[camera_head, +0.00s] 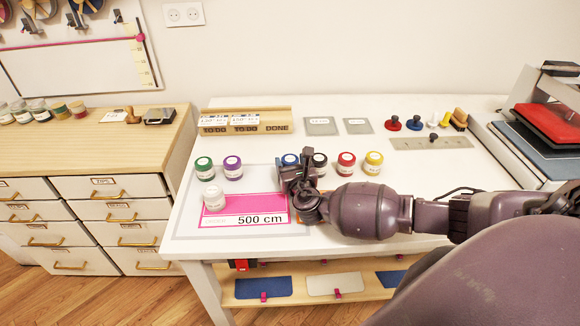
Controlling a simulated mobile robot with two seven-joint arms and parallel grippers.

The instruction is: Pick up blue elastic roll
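The blue roll (290,159) stands on the white table in a row of coloured rolls, and its lower part is hidden behind my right gripper (294,170). My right arm comes in from the right, and the gripper is right at the blue roll on its near side. The frame does not show whether the fingers are open, shut or touching the roll. A black roll (320,161) stands just right of the gripper, partly covered by it. My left gripper is not in view.
Green (205,169), purple (232,167), red (345,164) and yellow (373,163) rolls stand in the same row. A white roll (214,201) sits on the pink 500 cm card (246,210). A wooden TO DO/DONE rack (280,118) stands at the back. The table's middle right is partly clear.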

